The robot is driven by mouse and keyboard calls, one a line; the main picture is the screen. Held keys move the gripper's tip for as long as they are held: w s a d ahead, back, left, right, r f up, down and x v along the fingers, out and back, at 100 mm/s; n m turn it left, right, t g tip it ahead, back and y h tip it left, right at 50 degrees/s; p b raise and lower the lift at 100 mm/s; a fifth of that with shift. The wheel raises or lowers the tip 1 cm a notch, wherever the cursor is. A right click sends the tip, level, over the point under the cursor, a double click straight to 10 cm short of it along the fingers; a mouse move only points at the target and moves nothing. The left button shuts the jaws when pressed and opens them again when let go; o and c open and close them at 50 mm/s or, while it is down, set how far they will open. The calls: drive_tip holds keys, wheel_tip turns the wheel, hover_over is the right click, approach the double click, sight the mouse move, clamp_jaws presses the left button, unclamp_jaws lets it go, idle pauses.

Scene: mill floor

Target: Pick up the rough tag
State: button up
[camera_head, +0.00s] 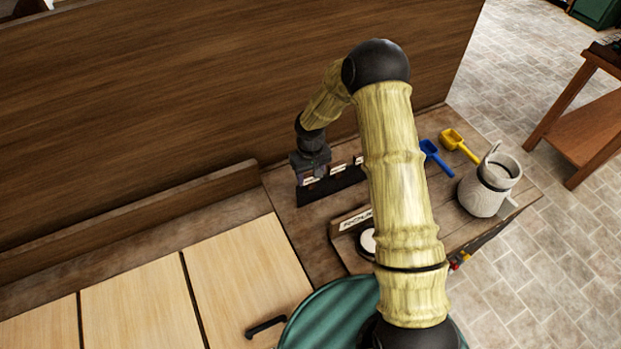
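A dark rack (337,187) with several small labelled tags stands on the wooden bench top, close to the back wall. The tags are too small to read, so I cannot tell which one is the rough tag. My gripper (309,176) points down at the rack's left end, beside or just over a tag there. Its fingers are dark and tiny in the picture. I cannot tell whether they are open, or touch or hold a tag.
A wooden board (345,251) with a partly hidden white sign reading "ROU" bears a round pale item (368,241). A blue scoop (434,156), a yellow scoop (457,144) and a grey jug (486,187) stand right. A wooden wall (200,90) rises behind the bench.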

sight(311, 174)
drive_tip(key=c, duration=0.4)
drive_tip(key=shift+o, duration=0.2)
drive_tip(key=shift+r, duration=0.1)
wheel_tip(311, 174, up, 10)
drive_tip(key=b, duration=0.2)
drive_tip(key=shift+b, duration=0.4)
